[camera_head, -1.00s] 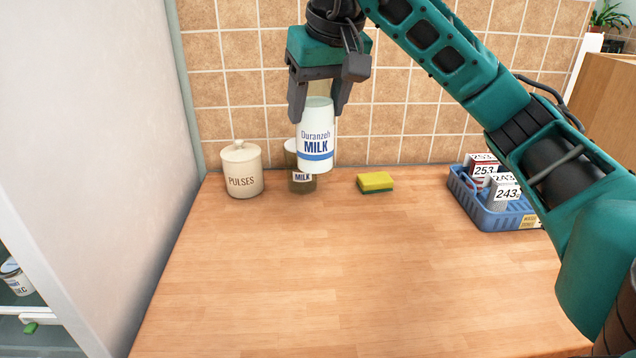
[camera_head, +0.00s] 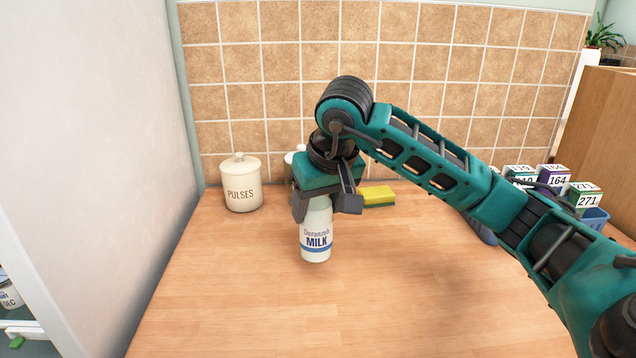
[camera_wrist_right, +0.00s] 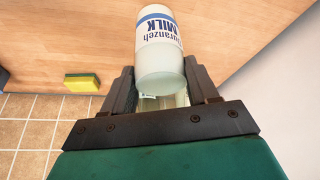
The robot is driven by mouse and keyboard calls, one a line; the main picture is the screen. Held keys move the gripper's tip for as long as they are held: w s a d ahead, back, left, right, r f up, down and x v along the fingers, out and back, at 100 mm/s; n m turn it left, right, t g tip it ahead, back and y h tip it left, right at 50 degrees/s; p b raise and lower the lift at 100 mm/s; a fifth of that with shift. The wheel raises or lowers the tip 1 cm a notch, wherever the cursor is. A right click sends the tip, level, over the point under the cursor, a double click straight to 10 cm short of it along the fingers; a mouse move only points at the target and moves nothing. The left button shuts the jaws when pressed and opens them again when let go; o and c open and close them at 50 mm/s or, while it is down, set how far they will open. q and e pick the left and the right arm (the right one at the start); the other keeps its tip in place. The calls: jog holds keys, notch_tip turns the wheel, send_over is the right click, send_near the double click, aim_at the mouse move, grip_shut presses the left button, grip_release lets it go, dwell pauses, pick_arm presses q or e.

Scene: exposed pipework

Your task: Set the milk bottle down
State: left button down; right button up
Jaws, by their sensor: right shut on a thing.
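The milk bottle (camera_head: 316,238) is white with a blue band and reads "Duranzeh MILK". It is upright over the wooden counter in the head view, and I cannot tell whether its base touches the wood. My right gripper (camera_head: 326,206) points down and is shut on the bottle's upper part, which its fingers partly hide. In the right wrist view the bottle (camera_wrist_right: 160,50) is between the two fingers of the gripper (camera_wrist_right: 163,90). My left gripper is not in view.
A cream PULSES canister (camera_head: 241,184) stands at the back left. Another container (camera_head: 289,160) is mostly hidden behind my gripper. A yellow and green sponge (camera_head: 378,196) lies right of it. A blue basket (camera_head: 594,218) with numbered boxes is at right. The front counter (camera_head: 270,310) is clear.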

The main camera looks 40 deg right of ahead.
aim_at(318, 224)
jog(key=shift+f, duration=2)
jog(key=shift+f+b, duration=0.15)
jog(key=shift+b, duration=0.2)
jog(key=o, duration=1.4)
